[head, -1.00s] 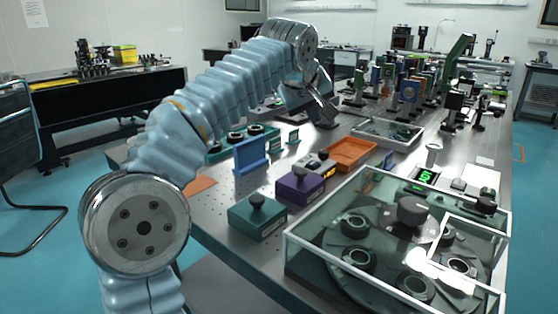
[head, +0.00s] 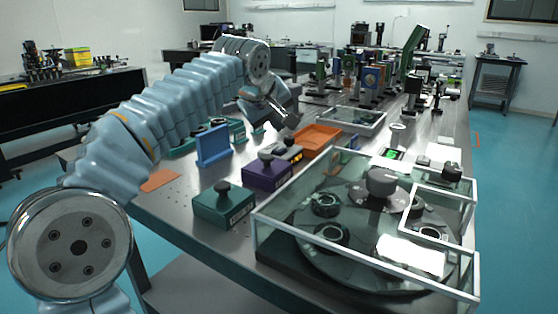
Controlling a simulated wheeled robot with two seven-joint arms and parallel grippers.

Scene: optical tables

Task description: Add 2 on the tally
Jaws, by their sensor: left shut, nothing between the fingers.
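My left gripper (head: 291,123) is shut and empty, pointing down just above and behind this device, with a small gap visible in the picture. Whether it touches the knob I cannot tell. A separate panel with a green lit digit (head: 393,154) lies further right, its digit unclear. My right gripper is not in view.
A purple box (head: 268,175) and a green box (head: 222,207), both knobbed, stand in front. A blue stand (head: 213,146) is to their left, an orange tray (head: 318,139) behind. A glass-walled case (head: 262,232) fills the near right. Optical mounts crowd the back.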

